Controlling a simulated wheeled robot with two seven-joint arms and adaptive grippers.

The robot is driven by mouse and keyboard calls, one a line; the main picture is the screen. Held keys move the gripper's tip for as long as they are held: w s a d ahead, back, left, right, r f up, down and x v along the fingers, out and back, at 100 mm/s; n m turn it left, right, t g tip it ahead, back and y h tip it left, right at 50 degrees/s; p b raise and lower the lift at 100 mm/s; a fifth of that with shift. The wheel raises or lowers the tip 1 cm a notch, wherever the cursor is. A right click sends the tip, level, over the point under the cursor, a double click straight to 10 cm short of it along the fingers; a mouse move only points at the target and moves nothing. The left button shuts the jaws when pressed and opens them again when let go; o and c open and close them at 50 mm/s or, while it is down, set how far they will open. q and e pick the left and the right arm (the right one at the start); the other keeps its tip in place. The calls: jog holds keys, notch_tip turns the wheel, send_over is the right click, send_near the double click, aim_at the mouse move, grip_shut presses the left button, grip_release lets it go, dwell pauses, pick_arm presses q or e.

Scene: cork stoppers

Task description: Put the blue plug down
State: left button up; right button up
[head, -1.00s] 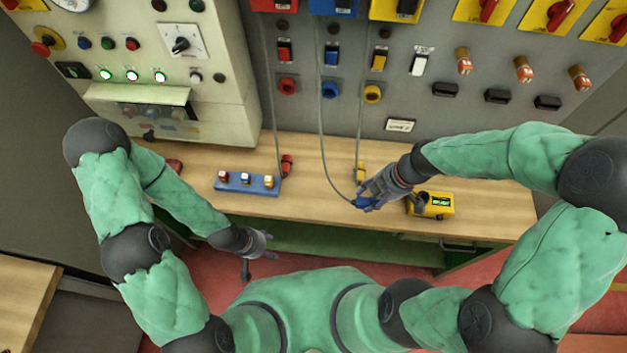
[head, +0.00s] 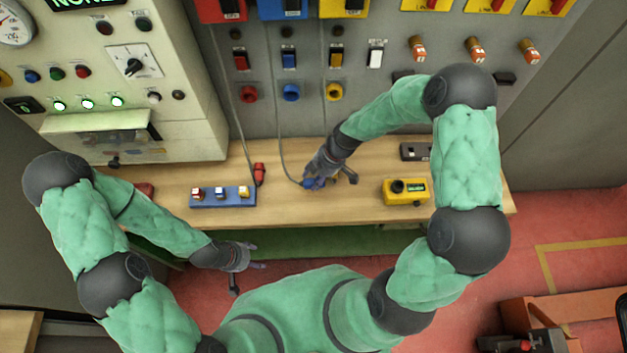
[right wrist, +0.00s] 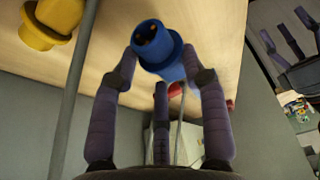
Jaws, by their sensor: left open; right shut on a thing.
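The blue plug (head: 308,184) is in my right gripper (head: 314,180), over the wooden bench top, with its grey cable running up to the wall. In the right wrist view the blue plug (right wrist: 160,50) sits between the dark fingers of my right gripper (right wrist: 160,78), its socket end facing the camera. I cannot tell whether it touches the bench. My left gripper (head: 246,260) is open and empty, in front of the bench's front edge.
A blue rack (head: 222,202) with small coloured pieces stands left on the bench (head: 350,208), a red plug (head: 259,173) behind it. A yellow box (head: 406,191) stands to the right. In the right wrist view a yellow plug (right wrist: 48,24) lies close by. Bare bench separates rack and plug.

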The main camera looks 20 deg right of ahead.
aim_at(314, 180)
jog(key=shift+w+a+f, duration=0.1)
jog(key=shift+w+f, duration=0.15)
jog(key=shift+f, duration=1.6)
jog(key=shift+f+b, duration=0.2)
jog(key=shift+b, duration=0.1)
jog(key=o, duration=1.3)
jog(key=shift+r, duration=0.1)
jog(key=shift+r+p, duration=0.3)
jog(key=shift+p, duration=0.1)
jog(key=v, duration=1.1)
jog(key=shift+s+d+r, duration=0.1)
jog(key=shift+d+r, duration=0.15)
jog(key=shift+r, duration=0.05)
